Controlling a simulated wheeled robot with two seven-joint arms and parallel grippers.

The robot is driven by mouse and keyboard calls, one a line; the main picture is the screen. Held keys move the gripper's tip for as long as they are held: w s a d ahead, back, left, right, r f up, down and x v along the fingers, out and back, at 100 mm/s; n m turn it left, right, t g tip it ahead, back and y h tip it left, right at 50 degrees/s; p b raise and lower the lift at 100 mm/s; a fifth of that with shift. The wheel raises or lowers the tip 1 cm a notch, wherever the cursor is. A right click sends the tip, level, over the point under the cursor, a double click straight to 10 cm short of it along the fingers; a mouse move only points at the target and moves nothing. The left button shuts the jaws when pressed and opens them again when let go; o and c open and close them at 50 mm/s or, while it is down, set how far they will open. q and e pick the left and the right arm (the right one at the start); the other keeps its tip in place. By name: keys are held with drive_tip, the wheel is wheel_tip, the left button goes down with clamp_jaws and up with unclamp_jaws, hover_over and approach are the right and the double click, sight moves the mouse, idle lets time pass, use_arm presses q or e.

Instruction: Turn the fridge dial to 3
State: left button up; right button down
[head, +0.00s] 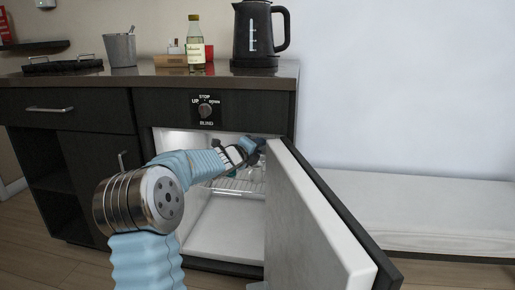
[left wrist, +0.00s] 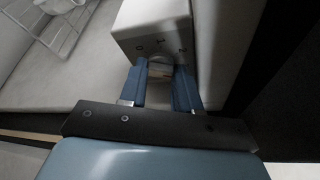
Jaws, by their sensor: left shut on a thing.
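The fridge dial (left wrist: 160,67) is a small round knob on the front of a white box (left wrist: 150,22) inside the fridge. My left gripper (left wrist: 161,82) is shut on the dial, one blue finger on each side. In the head view my left gripper (head: 254,149) reaches into the top of the open fridge (head: 222,222) close to the door, and the dial is hidden there. My right gripper is not in view.
The fridge door (head: 318,218) stands open to the right of my left arm. A wire rack (left wrist: 62,28) is inside the fridge. A blind knob (head: 205,110) is on the panel above. A kettle (head: 255,35), bottle (head: 195,45) and cup (head: 121,50) stand on the counter.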

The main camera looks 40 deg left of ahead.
use_arm(q)
drive_tip(key=shift+f, duration=0.15)
drive_tip(key=o, duration=0.8)
